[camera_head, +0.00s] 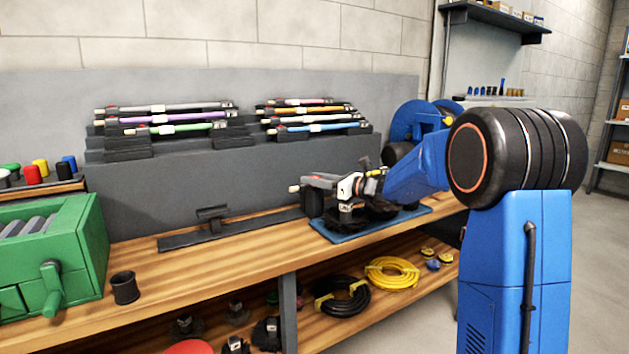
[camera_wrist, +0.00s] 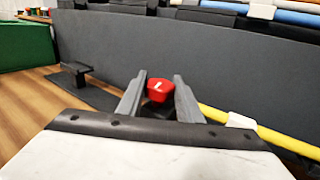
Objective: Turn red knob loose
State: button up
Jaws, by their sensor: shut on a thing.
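The red knob (camera_wrist: 158,91) is between the two grey fingers of my gripper (camera_wrist: 160,82) in the wrist view. It has a small white mark on its face. My gripper is shut on it. A yellow rod (camera_wrist: 255,130) with a white band runs from behind the right finger to the lower right. Its join to the knob is hidden by the finger. In the head view my arm reaches over the blue mat (camera_head: 327,231) on the bench. Dark parts crowd together there, and the knob cannot be made out.
A grey rack (camera_head: 195,180) behind holds several coloured rods. A black stand (camera_head: 212,217) and a black cup (camera_head: 124,288) are on the wooden bench, left of the mat. A green box with a crank (camera_head: 85,235) stands at far left.

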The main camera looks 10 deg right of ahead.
jog(key=n+g+y, duration=0.2)
jog(key=n+g, duration=0.1)
jog(key=g, duration=0.1)
jog(key=n+g+y, duration=0.2)
jog(key=n+g, duration=0.1)
jog(key=g, duration=0.1)
jog(key=shift+w, duration=0.1)
jog(key=n+g, duration=0.2)
jog(key=g, duration=0.2)
jog(key=n+g, duration=0.2)
jog(key=g, duration=0.1)
jog(key=shift+n+g+y, duration=0.4)
jog(key=o, duration=1)
jog(key=shift+o, duration=0.2)
